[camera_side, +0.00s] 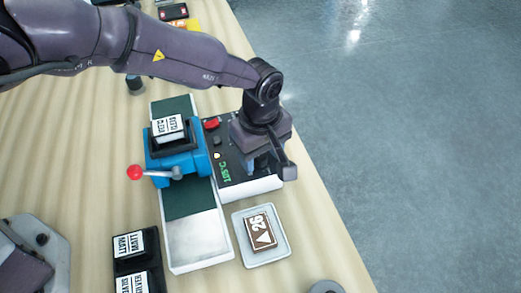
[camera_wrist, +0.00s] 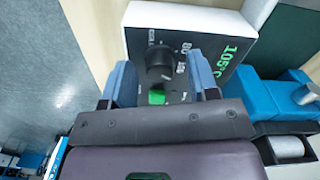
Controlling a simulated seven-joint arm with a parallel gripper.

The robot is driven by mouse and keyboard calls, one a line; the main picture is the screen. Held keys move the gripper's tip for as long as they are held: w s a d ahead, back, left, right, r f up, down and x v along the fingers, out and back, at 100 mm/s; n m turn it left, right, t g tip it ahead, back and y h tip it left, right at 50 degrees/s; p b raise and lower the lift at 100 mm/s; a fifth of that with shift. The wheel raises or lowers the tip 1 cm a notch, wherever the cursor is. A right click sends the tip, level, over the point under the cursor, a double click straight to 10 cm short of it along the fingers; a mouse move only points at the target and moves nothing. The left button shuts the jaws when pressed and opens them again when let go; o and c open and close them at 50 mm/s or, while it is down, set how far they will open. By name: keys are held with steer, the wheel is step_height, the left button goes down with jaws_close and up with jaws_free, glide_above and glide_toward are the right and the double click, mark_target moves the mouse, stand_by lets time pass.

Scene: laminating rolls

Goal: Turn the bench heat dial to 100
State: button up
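The heat dial is a black round knob (camera_wrist: 160,62) on the dark panel of the control box (camera_wrist: 190,17). In the wrist view it sits between the two blue-grey fingers of my gripper (camera_wrist: 161,80). The fingers are apart, with a gap showing on each side of the knob. A green display (camera_wrist: 230,55) on the box reads 105°C. In the side view my gripper (camera_side: 262,163) is low over the right part of the control box (camera_side: 250,188) and hides the dial. The display (camera_side: 225,171) shows there as well.
A blue roller unit (camera_side: 175,160) with a red-knobbed lever (camera_side: 135,172) stands left of the box. A tray (camera_side: 270,258) with a brown card marked 26 lies in front. Black boxes (camera_side: 135,262) with labels are at lower left. The bench edge is on the right.

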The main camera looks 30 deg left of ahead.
steer(key=shift+r, duration=0.1)
step_height(320, 180, up, 13)
stand_by(0.5)
stand_by(0.4)
